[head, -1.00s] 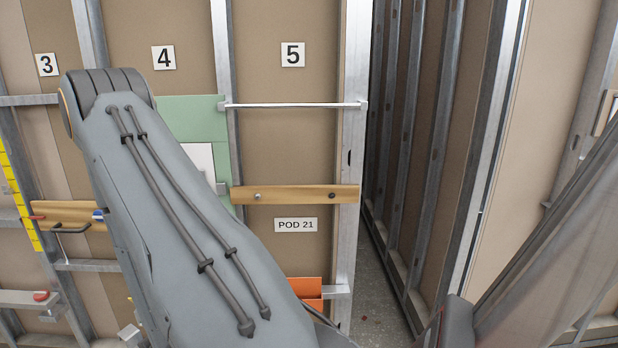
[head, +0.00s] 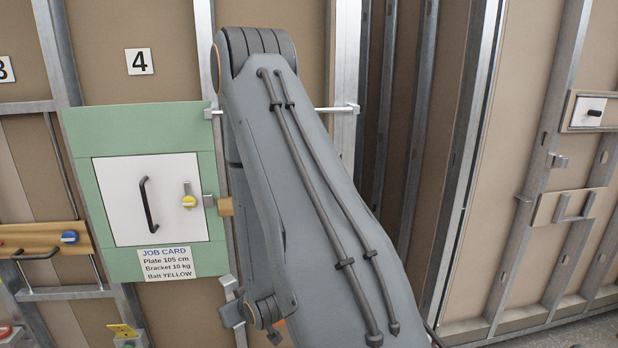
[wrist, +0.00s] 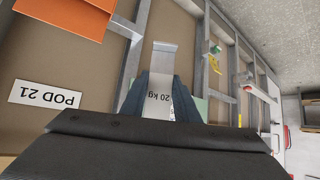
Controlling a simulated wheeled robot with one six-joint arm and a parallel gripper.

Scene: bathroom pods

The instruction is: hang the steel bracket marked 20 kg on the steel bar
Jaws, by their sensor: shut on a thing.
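The steel bracket marked 20 kg (wrist: 158,103) is between the dark fingers of my gripper (wrist: 160,92) in the wrist view. My gripper is shut on it, and its label reads upside down. A pale plate end of the bracket sticks out beyond the fingertips. The steel bar (head: 338,109) runs level across the wall in the head view. My arm covers its middle, and its left end (head: 212,113) shows by a stud. The bar cannot be made out in the wrist view. My gripper's fingers are not clear in the head view.
A green panel (head: 84,135) with a white door (head: 125,205) and a job card (head: 165,263) is left of my arm. An orange box (wrist: 75,12) and a POD 21 sign (wrist: 45,95) are on the wall. Studs and a gap lie to the right.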

